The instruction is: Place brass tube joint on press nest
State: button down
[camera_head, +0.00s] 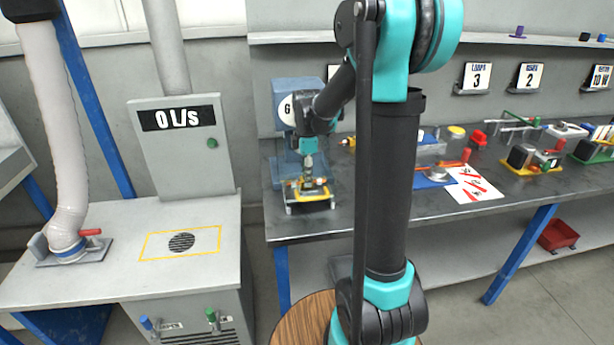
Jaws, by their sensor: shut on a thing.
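My gripper (309,168) points down at the left end of the workbench, in front of the blue press marked 6 (288,90). It is shut on a small piece, taken to be the brass tube joint, which is too small and too covered by the fingers to make out clearly. Right below the fingertips is the press nest (310,197), a low metal fixture with yellow parts on the bench. I cannot tell whether the held piece touches the nest or hangs just above it.
The dark workbench (400,207) runs right, with a blue pad (428,182), a white sheet with red marks (474,186) and several fixtures. A grey cabinet (180,148) stands left, with a gap between. My arm hides the bench's middle.

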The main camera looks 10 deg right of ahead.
jog(key=shift+f, duration=0.15)
jog(key=c, duration=1.2)
grip_release()
notch_tip(320, 180, up, 12)
jog(key=shift+r, duration=0.15)
